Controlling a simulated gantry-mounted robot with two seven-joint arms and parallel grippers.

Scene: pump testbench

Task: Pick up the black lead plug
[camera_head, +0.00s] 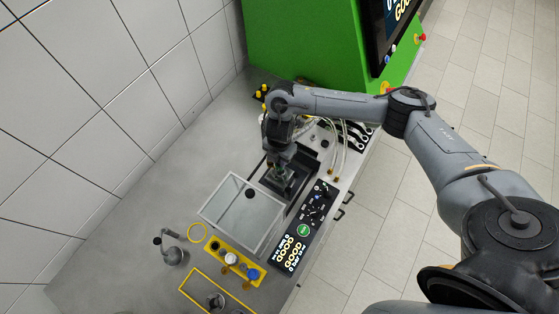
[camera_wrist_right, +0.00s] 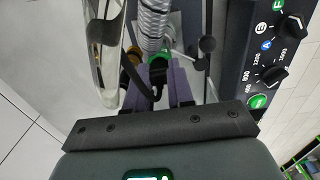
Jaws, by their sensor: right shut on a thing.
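My right gripper (camera_head: 282,184) points down over the pump bench, between the clear-lidded box and the hoses. It is shut on a small black piece, which I take for the black lead plug (camera_wrist_right: 158,72). In the right wrist view the plug shows above the dark gripper bar, in front of a green part and beside a ribbed grey hose (camera_wrist_right: 152,25). The arm and gripper hide most of it in the head view. I cannot tell whether the plug is still seated. My left gripper is not in view.
The clear-lidded box (camera_head: 222,204) stands left of the gripper. The black control panel (camera_head: 312,212) with knobs lies to the right. A yellow-edged tray (camera_head: 232,262) with fittings is in front. Pale hoses (camera_head: 342,150) loop behind. The left worktop (camera_head: 130,225) is clear.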

